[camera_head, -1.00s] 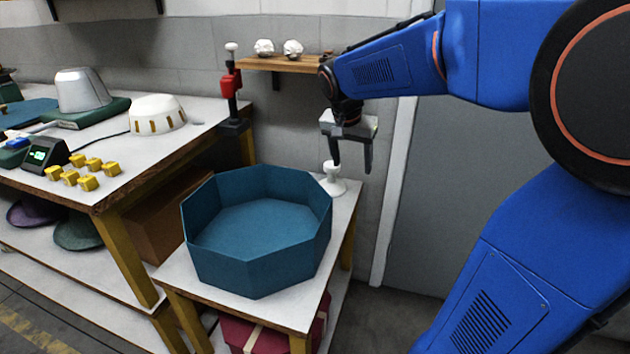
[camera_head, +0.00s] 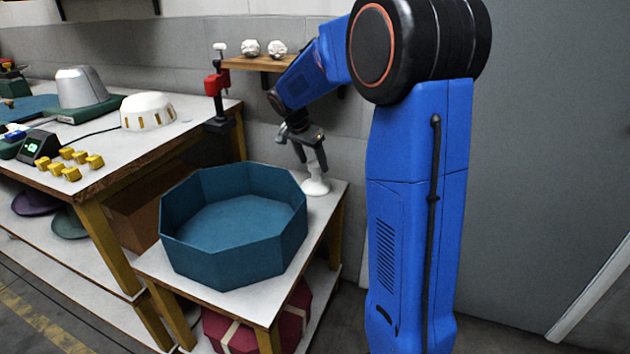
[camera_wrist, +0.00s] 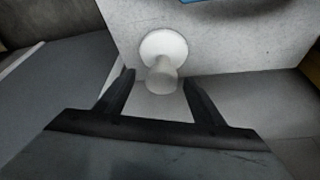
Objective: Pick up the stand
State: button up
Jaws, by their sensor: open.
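The stand (camera_head: 315,183) is a small white pedestal with a round flared base and a narrow stem. It stands upright on the small side table (camera_head: 325,208), behind and right of the blue octagonal box. My gripper (camera_head: 312,168) is open and points down at the stand, its fingertips close to the stem's top. In the wrist view the stand (camera_wrist: 163,62) is slightly ahead of the space between the two open fingers (camera_wrist: 158,82). The fingers appear on either side of its upper end. I cannot tell whether they touch it.
The blue octagonal box (camera_head: 235,225) fills most of the side table, close to the stand. A shelf (camera_head: 262,64) with two white objects is on the wall behind. A red clamp-like tool (camera_head: 214,88) stands at the workbench's corner. A red box (camera_head: 255,330) lies below.

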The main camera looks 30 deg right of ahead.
aim_at(316, 172)
jog(key=shift+x, duration=3.2)
jog(key=shift+w, duration=0.15)
jog(key=c, duration=1.1)
